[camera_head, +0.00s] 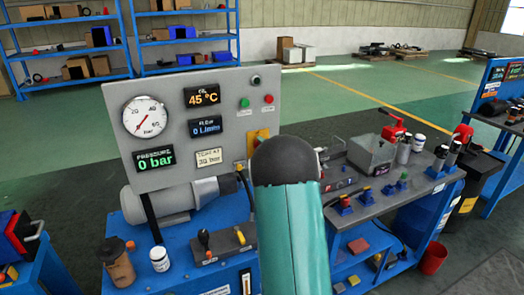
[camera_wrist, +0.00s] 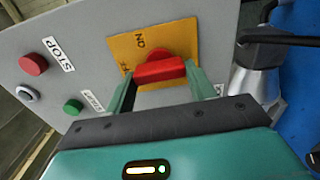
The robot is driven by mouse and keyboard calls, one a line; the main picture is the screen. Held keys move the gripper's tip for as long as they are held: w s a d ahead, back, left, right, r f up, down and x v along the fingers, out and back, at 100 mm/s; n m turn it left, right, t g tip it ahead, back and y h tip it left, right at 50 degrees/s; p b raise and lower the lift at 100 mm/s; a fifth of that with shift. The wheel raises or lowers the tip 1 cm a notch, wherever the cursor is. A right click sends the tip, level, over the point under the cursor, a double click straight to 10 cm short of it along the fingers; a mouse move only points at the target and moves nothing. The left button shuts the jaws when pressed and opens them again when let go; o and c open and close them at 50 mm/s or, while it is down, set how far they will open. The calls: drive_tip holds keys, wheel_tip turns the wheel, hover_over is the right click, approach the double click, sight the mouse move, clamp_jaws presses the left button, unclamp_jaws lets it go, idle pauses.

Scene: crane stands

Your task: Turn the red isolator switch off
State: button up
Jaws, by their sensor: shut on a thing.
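The red isolator switch (camera_wrist: 160,70) sits on a yellow plate (camera_wrist: 182,32) on the grey panel in the wrist view. An "ON" label shows on the plate, with another label partly hidden at its left. The red handle lies crosswise in the picture between the two fingers of my gripper (camera_wrist: 161,80), which are shut on it. In the head view only a strip of the yellow plate (camera_head: 262,137) shows; my teal arm hides the switch and gripper.
On the grey panel (camera_wrist: 85,30) a red STOP button (camera_wrist: 33,64) and a green button (camera_wrist: 73,107) lie left of the switch. In the head view the panel carries a round gauge (camera_head: 145,117) and displays, with "0 bar" readable. A cluttered blue bench (camera_head: 345,220) stands right.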

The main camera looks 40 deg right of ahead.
drive_tip(key=o, duration=1)
drive_tip(key=shift+s, duration=0.1)
drive_tip(key=v, duration=1.3)
drive_tip(key=shift+s+a, duration=0.15)
drive_tip(key=shift+s, duration=0.15)
